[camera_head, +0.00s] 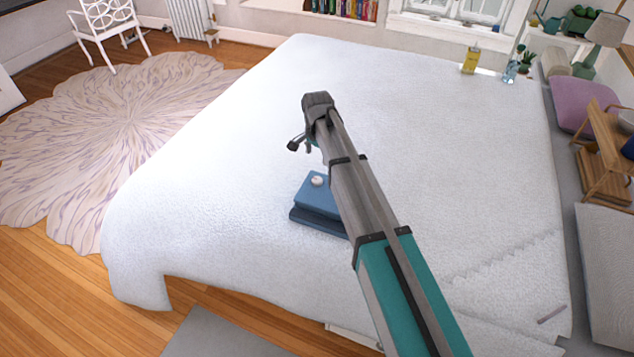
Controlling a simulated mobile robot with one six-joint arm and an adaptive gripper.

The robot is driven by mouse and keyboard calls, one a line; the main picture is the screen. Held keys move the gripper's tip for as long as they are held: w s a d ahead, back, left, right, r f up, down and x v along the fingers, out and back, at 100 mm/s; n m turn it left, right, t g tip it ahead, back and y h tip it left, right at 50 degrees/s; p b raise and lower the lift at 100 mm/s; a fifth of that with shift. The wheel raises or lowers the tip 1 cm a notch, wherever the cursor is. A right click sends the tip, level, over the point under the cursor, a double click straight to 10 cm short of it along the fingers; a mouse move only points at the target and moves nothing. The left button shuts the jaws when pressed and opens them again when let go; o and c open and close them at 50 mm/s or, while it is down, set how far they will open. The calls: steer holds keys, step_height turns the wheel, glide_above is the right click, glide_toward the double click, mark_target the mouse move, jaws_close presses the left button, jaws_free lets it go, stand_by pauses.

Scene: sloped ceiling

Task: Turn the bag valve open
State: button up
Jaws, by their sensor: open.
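A blue, flat, block-like bag (304,205) lies on the white bed (220,140), near the middle of the view. A small round white valve (317,180) sits on its top face. My arm reaches in from the lower right and covers the bag's right side. My gripper (300,146) hangs from the wrist above the bed, just beyond the bag and slightly left of the valve in the picture. It is open with nothing seen between its fingers, and looks apart from the valve. The valve's turn position is too small to tell.
A yellow bottle (471,61) and a clear bluish bottle (510,73) stand at the bed's far right. A small stick-like item (551,314) lies at the lower right. A purple cushion (584,104) and wooden stand (603,150) are at the right. The bed's left half is clear.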

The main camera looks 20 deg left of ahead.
mark_target(317, 179)
steer(key=shift+f+b, duration=4.9)
steer(key=shift+f, duration=0.35)
steer(key=c, duration=1.1)
steer(key=shift+c, duration=0.2)
